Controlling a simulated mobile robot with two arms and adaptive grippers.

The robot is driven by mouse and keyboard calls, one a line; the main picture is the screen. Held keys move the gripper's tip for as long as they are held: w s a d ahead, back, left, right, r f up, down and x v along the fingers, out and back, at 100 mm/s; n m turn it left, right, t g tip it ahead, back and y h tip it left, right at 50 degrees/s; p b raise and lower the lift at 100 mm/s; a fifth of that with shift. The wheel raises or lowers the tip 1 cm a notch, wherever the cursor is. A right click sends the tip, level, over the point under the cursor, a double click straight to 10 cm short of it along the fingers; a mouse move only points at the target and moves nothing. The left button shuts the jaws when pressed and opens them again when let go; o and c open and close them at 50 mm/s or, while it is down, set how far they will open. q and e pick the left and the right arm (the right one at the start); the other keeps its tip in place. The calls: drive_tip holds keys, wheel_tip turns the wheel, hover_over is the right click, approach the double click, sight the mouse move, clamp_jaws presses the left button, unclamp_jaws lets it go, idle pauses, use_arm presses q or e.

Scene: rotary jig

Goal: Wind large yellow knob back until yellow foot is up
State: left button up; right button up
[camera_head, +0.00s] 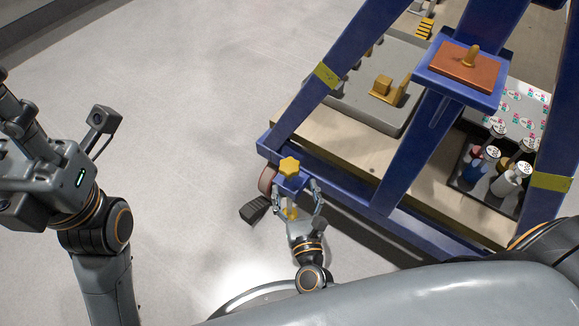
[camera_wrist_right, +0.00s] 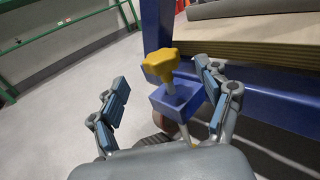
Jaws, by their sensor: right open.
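The large yellow knob (camera_head: 289,166) is star-shaped and sits on a threaded rod above a blue bracket (camera_head: 289,183) at the rack's lower left corner. The knob also shows in the right wrist view (camera_wrist_right: 161,64). A small yellow part (camera_head: 291,212), perhaps the yellow foot, shows under the bracket; its height above the floor is unclear. My right gripper (camera_head: 294,184) is open, with its fingers apart on either side of the knob and bracket; I see no clear contact. My left gripper (camera_head: 14,112) is at the left edge, partly cut off, away from the rack.
The blue frame (camera_head: 404,219) rises close beside my right gripper. A grey tray (camera_head: 352,107), an orange plate (camera_head: 463,66) and bottles are on the rack. Floor to the left is clear.

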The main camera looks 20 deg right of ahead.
sight(292, 174)
drive_tip(key=w, duration=0.2)
drive_tip(key=w+b, duration=0.1)
drive_tip(key=w, duration=0.2)
drive_tip(key=w+d, duration=0.1)
drive_tip(key=w, duration=0.2)
drive_tip(key=shift+s, duration=0.1)
drive_tip(key=shift+c, duration=0.5)
drive_tip(key=c, duration=1.1)
